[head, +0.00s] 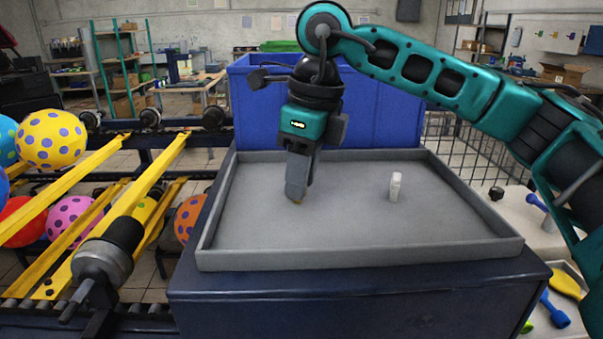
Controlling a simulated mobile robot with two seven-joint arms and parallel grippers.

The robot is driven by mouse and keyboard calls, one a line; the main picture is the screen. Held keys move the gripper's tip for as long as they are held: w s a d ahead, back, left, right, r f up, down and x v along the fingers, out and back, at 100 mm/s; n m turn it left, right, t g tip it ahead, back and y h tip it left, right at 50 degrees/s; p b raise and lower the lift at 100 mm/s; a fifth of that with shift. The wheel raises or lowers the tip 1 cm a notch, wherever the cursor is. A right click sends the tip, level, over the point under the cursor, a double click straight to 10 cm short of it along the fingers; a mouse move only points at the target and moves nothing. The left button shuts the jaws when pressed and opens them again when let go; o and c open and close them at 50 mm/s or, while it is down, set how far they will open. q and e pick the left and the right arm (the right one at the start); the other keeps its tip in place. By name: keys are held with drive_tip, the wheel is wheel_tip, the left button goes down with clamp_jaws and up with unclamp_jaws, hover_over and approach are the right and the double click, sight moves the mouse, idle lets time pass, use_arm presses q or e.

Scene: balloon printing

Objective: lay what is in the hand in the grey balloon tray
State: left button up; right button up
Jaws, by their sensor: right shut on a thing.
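The grey balloon tray (460,225) lies flat on a dark blue stand in the middle of the head view. My right gripper (297,198) points down over the left half of the tray. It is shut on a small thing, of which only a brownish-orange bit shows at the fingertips. The fingers hide the rest, so I cannot tell what it is. I cannot tell whether it touches the tray floor. A small white upright object (395,187) stands in the tray to the right of the gripper. My left gripper is not in view.
A blue bin (258,110) stands behind the tray. Yellow rails (100,220) with dotted balloons, such as a yellow one (50,139), are at the left. A pale table with blue-handled tools (555,310) is at the right. Most of the tray floor is bare.

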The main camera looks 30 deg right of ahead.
drive_tip(key=shift+f, duration=0.2)
drive_tip(key=o, duration=0.9)
drive_tip(key=shift+r, duration=0.1)
drive_tip(key=shift+o, duration=0.2)
drive_tip(key=shift+r, duration=0.25)
wheel_tip(320, 180, up, 12)
drive_tip(key=s+d+p, duration=0.1)
drive_tip(key=shift+s+f, duration=0.15)
drive_tip(key=shift+s, duration=0.05)
drive_tip(key=shift+d+f, duration=0.1)
